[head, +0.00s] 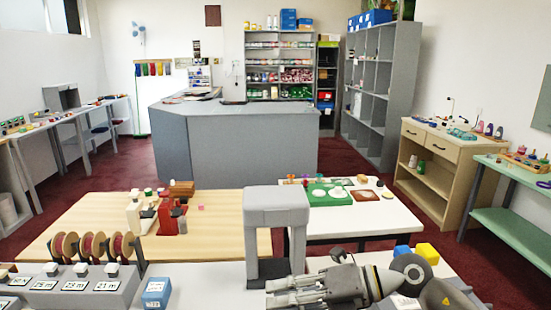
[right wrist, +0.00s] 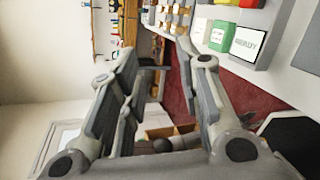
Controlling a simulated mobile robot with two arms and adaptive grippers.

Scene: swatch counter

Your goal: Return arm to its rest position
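My right gripper (head: 272,290) reaches in from the lower right of the head view, low over the near grey-white surface and pointing left. It also shows in the right wrist view (right wrist: 158,58), where its fingers stand apart with nothing between them. It is beside the foot of a grey arch-shaped stand (head: 277,207), on the near side of it; I cannot tell whether they touch. My left arm and left gripper are not in view.
A blue box (head: 157,291), grey labelled blocks (head: 82,287) and several spools (head: 92,246) are at the near left. A yellow block (head: 427,253) is behind my right arm. A wooden table (head: 95,215) and a white table (head: 400,222) stand beyond.

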